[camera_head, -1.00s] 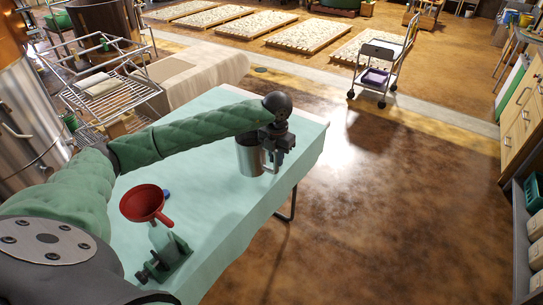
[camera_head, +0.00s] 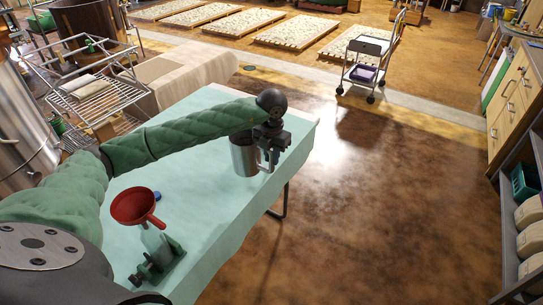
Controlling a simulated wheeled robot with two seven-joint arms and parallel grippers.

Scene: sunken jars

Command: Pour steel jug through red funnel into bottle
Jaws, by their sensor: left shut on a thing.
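The steel jug (camera_head: 244,157) is upright over the far right part of the green-covered table. My left gripper (camera_head: 268,150) is shut on its handle side, at the jug's right. I cannot tell whether the jug's base touches the table. The jug is well apart from the funnel.
A small blue thing (camera_head: 157,196) lies behind the funnel. The table (camera_head: 205,205) is clear between funnel and jug. A wire rack (camera_head: 105,97) stands beyond the table at left.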

